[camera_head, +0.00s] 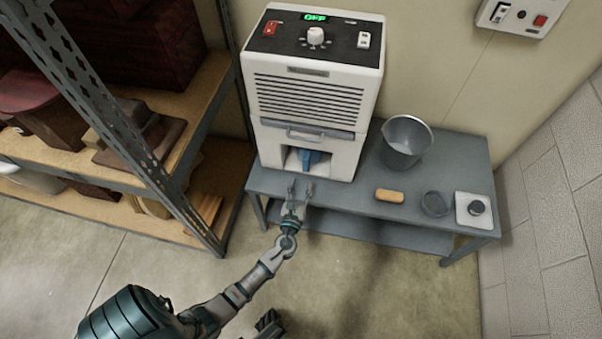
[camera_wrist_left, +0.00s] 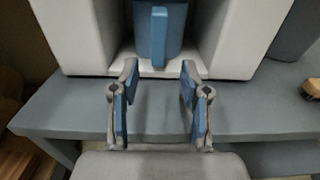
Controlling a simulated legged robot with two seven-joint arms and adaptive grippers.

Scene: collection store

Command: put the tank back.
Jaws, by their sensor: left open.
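The blue tank (camera_head: 309,161) sits in the low front opening of the white dehumidifier (camera_head: 308,90). In the left wrist view the tank (camera_wrist_left: 176,31) is upright, with its vertical handle (camera_wrist_left: 159,35) facing me. I cannot tell whether it is fully seated. The dehumidifier's green display (camera_head: 315,17) reads OFF. My left gripper (camera_head: 301,188) is open and empty at the bench's front edge, in front of the opening. In the left wrist view its blue-padded fingers (camera_wrist_left: 160,95) are apart, short of the handle. A dark part at the bottom edge may be my right gripper; its jaws are unclear.
The grey bench (camera_head: 350,196) also holds a metal bucket (camera_head: 405,142), a brush (camera_head: 389,196), a dark round dish (camera_head: 434,204) and a white block with a dark knob (camera_head: 474,209). A metal shelf rack (camera_head: 150,170) stands close on the left. A wall box (camera_head: 513,14) hangs above.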

